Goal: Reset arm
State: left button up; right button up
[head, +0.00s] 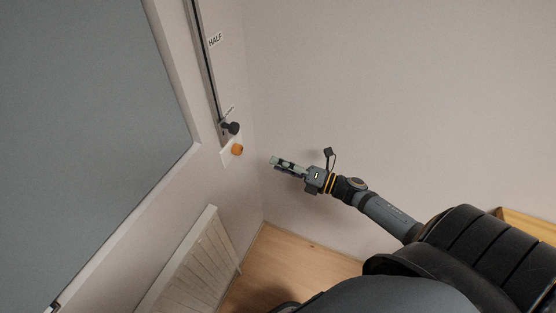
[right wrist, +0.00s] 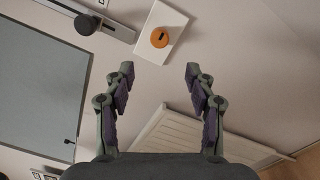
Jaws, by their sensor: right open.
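My right gripper (head: 273,164) is held out in front of the wall in the head view, its fingers pointing left toward an orange knob (head: 237,149). In the right wrist view its two fingers (right wrist: 157,75) stand wide apart with nothing between them. The orange knob (right wrist: 159,38) sits on a white plate (right wrist: 176,22), beyond the fingertips and apart from them. A dark slider knob (head: 233,128) sits at the lower end of a vertical rail (head: 207,62) just above the orange knob. My left gripper is not in view.
A white radiator (head: 190,265) stands low on the wall below the knobs, and it also shows in the right wrist view (right wrist: 205,133). A large grey panel (head: 80,110) fills the left. A "HALF" label (head: 215,40) is beside the rail. The wooden floor (head: 290,262) is partly visible.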

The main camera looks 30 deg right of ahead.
jog(key=d+f+m+h+p, duration=0.2)
jog(key=d+f+m+h, duration=0.6)
jog(key=d+f+m, duration=0.4)
jog(key=s+d+f+m+g+h+p, duration=0.1)
jog(key=s+f+m+h, duration=0.2)
jog(key=f, duration=0.4)
jog(key=s+f+m+g+h+p, duration=0.1)
jog(key=s+f+m+g, duration=0.1)
jog(key=s+f+m, duration=0.3)
jog(key=s+f+m+g+h+p, duration=0.1)
jog(key=s+f+m+g, duration=0.3)
jog(key=s+f, duration=0.75)
jog(key=s+a+f+m+g, duration=0.3)
jog(key=s+a+f, duration=0.1)
jog(key=s, duration=0.5)
jog(key=s+a+f+m+g+p, duration=0.1)
jog(key=s+a+f+m+g, duration=0.2)
jog(key=s, duration=0.6)
jog(key=a+f, duration=0.1)
jog(key=a, duration=0.1)
jog(key=shift+s+a+m+y, duration=0.3)
jog(key=shift+a+y, duration=0.1)
jog(key=shift+f, duration=0.1)
